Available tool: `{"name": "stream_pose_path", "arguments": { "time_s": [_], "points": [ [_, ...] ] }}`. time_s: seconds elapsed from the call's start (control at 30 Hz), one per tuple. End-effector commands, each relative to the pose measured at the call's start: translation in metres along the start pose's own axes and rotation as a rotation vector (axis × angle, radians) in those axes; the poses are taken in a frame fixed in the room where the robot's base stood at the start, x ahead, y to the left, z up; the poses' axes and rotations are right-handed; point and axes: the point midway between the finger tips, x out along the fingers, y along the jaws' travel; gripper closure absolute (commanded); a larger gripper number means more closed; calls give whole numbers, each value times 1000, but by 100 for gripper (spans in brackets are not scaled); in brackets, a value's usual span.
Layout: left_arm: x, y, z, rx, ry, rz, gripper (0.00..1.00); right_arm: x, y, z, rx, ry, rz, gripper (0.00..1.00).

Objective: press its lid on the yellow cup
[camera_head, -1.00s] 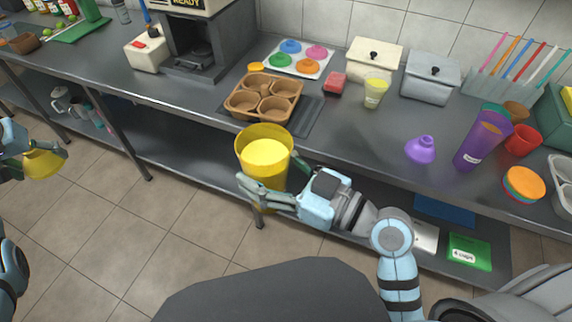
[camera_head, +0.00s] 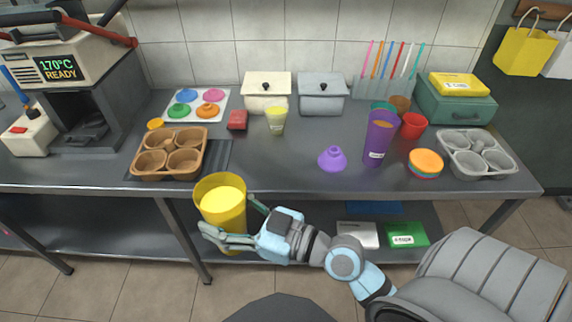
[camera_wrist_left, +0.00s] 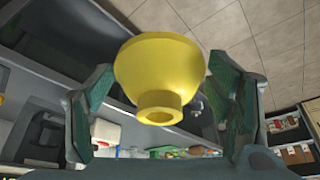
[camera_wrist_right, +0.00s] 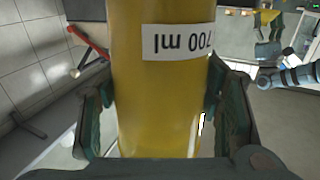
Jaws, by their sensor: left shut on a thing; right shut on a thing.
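The yellow cup (camera_head: 222,203) is upright in my right gripper (camera_head: 228,236), held in front of the counter's front edge. It looks filled with yellow content. In the right wrist view the cup (camera_wrist_right: 160,100) stands between both fingers and bears a 700 ml label. My right gripper is shut on it. A yellow dome-shaped lid (camera_wrist_left: 160,75) with a short spout is between the fingers of my left gripper (camera_wrist_left: 163,95) in the left wrist view. My left gripper is shut on it. The left gripper and lid are outside the head view. Lid and cup are apart.
The counter (camera_head: 290,180) holds a brown cup tray (camera_head: 170,153), a purple dome lid (camera_head: 332,159), a tall purple cup (camera_head: 379,138), stacked coloured discs (camera_head: 426,163) and a grey tray (camera_head: 477,153). Bare counter lies between the brown tray and the purple lid.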

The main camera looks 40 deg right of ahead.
Motion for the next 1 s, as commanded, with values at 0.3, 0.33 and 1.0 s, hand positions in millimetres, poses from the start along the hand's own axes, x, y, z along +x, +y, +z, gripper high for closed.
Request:
{"name": "stream_pose_path", "arguments": {
  "time_s": [0.3,0.33,1.0],
  "points": [
    [0,0,0,0,0,0,34,-32,34,-7,-8,2,83,92],
    [0,0,0,0,0,0,34,-34,35,-9,-9,2,82,92],
    [0,0,0,0,0,0,34,-46,35,-21,-1,4,49,92]
  ]
}}
